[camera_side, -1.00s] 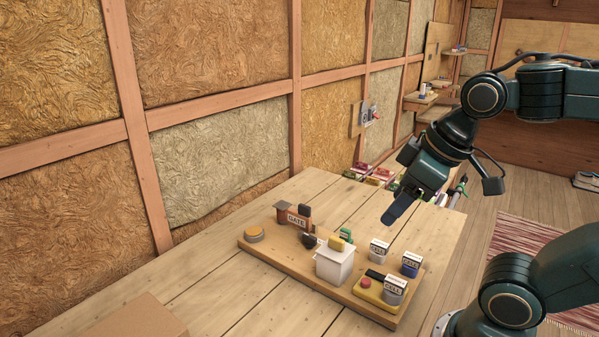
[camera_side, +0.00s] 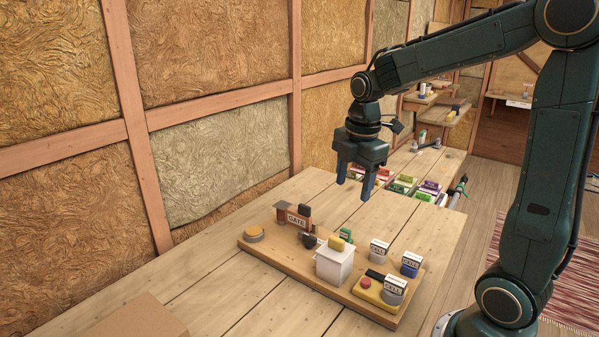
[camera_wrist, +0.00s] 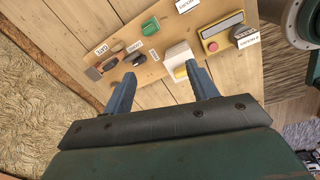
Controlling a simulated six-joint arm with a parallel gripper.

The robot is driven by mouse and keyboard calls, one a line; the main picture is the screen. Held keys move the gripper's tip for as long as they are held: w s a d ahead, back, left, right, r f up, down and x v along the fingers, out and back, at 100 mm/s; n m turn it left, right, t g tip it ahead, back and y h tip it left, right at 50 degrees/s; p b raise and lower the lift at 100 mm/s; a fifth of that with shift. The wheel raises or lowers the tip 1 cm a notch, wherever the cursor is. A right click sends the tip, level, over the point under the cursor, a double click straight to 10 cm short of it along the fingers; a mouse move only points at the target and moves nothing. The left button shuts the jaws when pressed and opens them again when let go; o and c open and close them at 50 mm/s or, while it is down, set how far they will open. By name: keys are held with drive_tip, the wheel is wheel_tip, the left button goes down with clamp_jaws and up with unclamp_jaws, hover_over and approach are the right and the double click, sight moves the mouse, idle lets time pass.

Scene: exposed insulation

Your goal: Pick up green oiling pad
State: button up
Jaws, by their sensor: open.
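A small green block (camera_side: 346,235), likely the green oiling pad, sits on the wooden board, partly hidden behind a white box (camera_side: 333,264) with a yellow piece on top. The green block also shows in the wrist view (camera_wrist: 150,26), near the top, beyond my fingers. My gripper (camera_side: 354,187) points down with its two fingers apart and empty. It hangs above the table, behind the board and well clear of the green block. In the wrist view my fingers (camera_wrist: 160,72) frame the board's near edge, and the right fingertip overlaps the white box in the picture.
Several coloured packets (camera_side: 400,184) lie behind.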

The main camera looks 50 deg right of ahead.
sight(346, 229)
drive_tip(key=w+d+f+n, duration=0.1)
drive_tip(key=w+d+f+n+g, duration=0.1)
drive_tip(key=d+f+n, duration=0.1)
drive_tip(key=shift+w+d+f, duration=0.25)
drive_tip(key=shift+f, duration=0.1)
drive_tip(key=shift+f, duration=4.2)
drive_tip(key=shift+f, duration=2.6)
drive_tip(key=c, duration=1.1)
